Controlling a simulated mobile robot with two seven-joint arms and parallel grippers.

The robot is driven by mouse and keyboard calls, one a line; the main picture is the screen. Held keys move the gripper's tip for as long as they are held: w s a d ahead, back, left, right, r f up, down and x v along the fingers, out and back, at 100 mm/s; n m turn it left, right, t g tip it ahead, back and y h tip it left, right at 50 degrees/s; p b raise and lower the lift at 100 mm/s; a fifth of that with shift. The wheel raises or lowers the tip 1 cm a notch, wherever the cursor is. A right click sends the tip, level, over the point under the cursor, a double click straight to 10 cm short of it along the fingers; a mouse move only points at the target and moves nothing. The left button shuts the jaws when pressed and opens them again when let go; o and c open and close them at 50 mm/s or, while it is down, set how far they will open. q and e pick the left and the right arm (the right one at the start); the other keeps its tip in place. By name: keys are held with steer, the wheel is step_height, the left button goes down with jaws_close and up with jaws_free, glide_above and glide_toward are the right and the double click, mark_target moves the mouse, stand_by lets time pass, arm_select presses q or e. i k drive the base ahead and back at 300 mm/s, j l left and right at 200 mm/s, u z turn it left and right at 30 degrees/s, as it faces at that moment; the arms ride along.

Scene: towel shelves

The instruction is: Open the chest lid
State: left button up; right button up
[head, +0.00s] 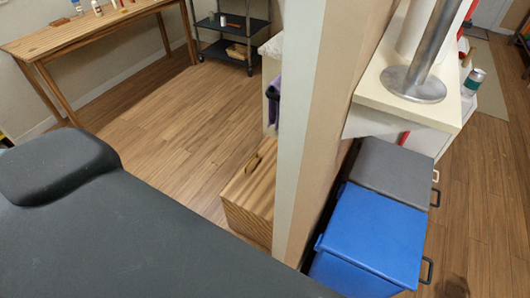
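A light wooden chest (250,205) stands on the floor just left of the wall end in the middle of the head view. Its lid looks closed, with a small wooden handle (254,163) on top. The wall end hides its right side. Neither of my grippers shows in the head view.
A dark padded surface with a rounded cushion (55,165) fills the lower left. The wall end (310,130) separates the chest from a blue bin (375,235) and a grey bin (393,168). A wooden table (85,35) and dark cart (228,50) stand behind. Floor (165,120) left of the chest is clear.

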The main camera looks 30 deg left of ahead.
mark_target(253, 190)
steer(key=i+j+z, duration=0.2)
steer(key=j, duration=0.25)
steer(key=j+z, duration=0.2)
steer(key=j, duration=0.2)
steer(key=i+j, duration=0.1)
steer(key=j, duration=1.15)
steer(key=i+j+z, duration=0.1)
steer(key=j, duration=0.55)
steer(key=i, duration=0.05)
